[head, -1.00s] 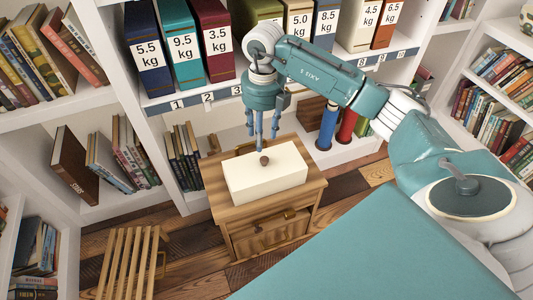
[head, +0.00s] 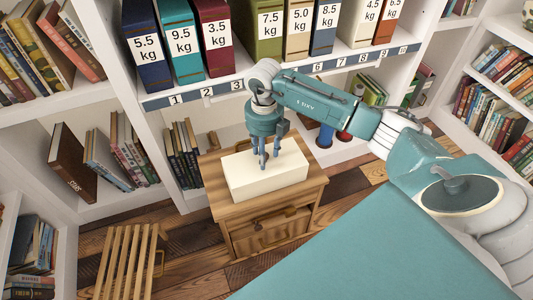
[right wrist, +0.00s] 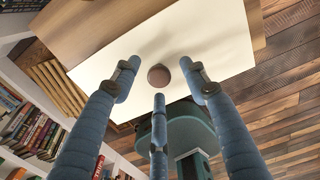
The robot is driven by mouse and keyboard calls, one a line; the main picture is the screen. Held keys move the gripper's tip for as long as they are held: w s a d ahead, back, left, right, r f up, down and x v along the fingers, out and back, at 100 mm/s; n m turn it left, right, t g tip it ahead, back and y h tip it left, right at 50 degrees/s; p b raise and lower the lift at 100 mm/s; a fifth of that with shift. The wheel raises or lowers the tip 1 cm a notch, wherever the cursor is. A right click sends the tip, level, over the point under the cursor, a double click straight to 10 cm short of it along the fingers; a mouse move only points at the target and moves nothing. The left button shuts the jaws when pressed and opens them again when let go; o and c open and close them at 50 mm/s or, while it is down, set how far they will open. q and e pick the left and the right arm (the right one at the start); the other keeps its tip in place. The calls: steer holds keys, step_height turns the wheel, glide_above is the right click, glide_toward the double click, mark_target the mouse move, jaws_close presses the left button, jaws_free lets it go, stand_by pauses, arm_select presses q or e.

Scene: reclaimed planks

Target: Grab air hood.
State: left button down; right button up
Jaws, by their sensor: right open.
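The air hood appears to be the cream-white block (head: 262,184) with a round brown knob, lying on a small wooden cabinet (head: 225,205). In the right wrist view the block (right wrist: 205,45) fills the upper middle, and its knob (right wrist: 158,77) shows between my fingers. My right gripper (head: 266,163) points down over the block, with its three blue fingers open and spread around the knob. The fingers appear apart from the knob, and nothing is held. In the head view the fingers largely hide the knob. I cannot tell whether the fingertips touch the block. My left gripper is not in view.
A white shelf with numbered slots and weight-labelled binders (head: 212,38) stands close behind the cabinet. A slatted wooden stool (head: 127,262) is at the lower left. Bookshelves stand on both sides. Bare plank floor (head: 195,240) shows around the cabinet.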

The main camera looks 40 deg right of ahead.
steer(key=shift+c, duration=0.2)
jaws_close()
steer(key=shift+r, duration=0.15)
